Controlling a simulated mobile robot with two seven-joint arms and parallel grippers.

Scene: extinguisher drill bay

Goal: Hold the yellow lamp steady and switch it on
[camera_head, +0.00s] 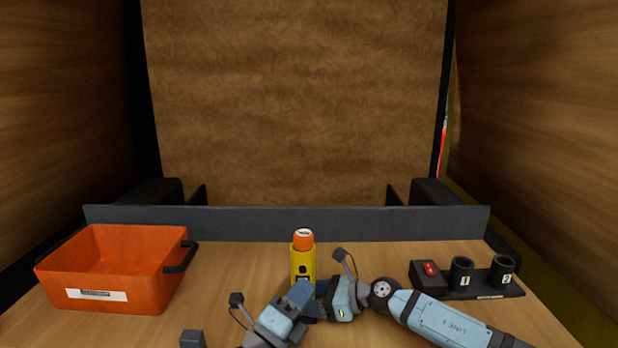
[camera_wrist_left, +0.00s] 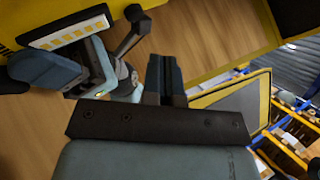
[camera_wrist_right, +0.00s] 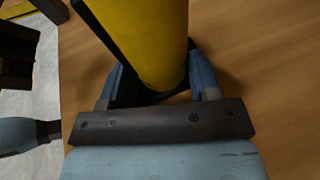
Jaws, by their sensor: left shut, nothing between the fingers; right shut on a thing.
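My left gripper (camera_head: 305,287) is just in front of the lamp's lower part, shut and empty. Its closed fingertips (camera_wrist_left: 166,72) point ahead in the left wrist view, beside the lamp's pale panel (camera_wrist_left: 70,32).
An orange bin (camera_head: 120,296) with a dark handle stands at the left. A dark holder with two numbered cups (camera_head: 461,274) and a red switch (camera_head: 430,268) is at the right. A low grey board (camera_head: 350,222) closes the back.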

